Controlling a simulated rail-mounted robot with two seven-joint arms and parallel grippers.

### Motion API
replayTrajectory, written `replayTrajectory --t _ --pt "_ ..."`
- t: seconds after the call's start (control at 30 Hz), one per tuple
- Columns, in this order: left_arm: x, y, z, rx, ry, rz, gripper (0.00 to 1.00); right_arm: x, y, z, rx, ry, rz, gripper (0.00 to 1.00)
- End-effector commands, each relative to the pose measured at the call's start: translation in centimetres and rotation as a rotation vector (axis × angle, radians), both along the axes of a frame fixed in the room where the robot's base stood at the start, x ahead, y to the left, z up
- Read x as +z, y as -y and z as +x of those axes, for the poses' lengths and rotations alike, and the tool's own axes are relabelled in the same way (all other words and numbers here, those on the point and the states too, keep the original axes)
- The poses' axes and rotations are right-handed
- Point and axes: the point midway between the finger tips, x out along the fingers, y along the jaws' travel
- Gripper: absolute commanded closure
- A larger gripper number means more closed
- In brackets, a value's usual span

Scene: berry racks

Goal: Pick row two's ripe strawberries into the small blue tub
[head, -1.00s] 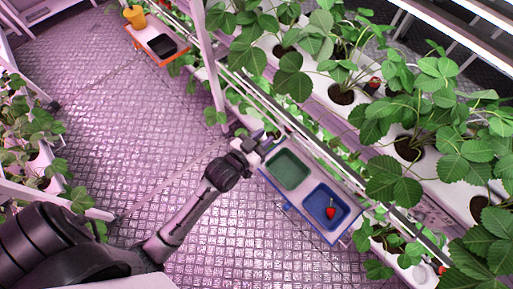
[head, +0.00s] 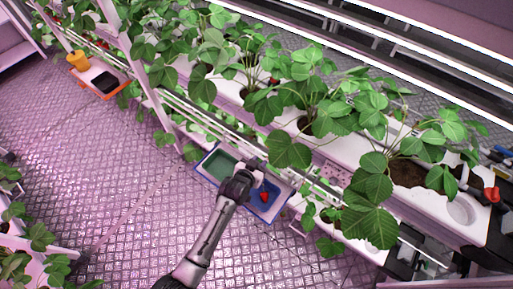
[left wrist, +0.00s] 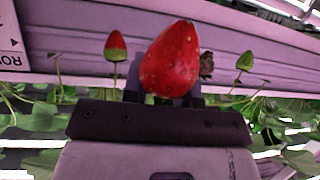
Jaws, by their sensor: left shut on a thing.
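A red strawberry (head: 264,197) shows at the blue tub in the head view. In the left wrist view, my left gripper (left wrist: 165,88) is shut on a large red strawberry (left wrist: 170,58). Behind it hang a part-red, part-green berry (left wrist: 116,46), a small green berry (left wrist: 245,61) and a small dark berry (left wrist: 206,65). The held berry cannot be made out in the head view. My right gripper is not in view.
Leafy plants in white gutters (head: 335,152) rise behind the tray. The tiled floor (head: 120,165) in front is clear.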

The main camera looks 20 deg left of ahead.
Motion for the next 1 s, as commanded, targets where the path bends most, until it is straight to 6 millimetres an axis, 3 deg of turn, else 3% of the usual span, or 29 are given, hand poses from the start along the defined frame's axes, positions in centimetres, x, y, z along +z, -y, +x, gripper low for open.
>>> replayTrajectory --t 0.1,0.47,1.0 --pt "-2.2 0.1 -1.1 -0.032 -0.074 0.013 0.82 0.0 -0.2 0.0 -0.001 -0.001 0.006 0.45" --pt "-2.8 0.2 -1.2 -0.041 -0.139 0.022 0.82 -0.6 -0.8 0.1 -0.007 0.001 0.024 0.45" --pt "-7.2 0.2 -1.2 -0.040 -0.139 0.022 0.82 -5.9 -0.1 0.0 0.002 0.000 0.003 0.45"
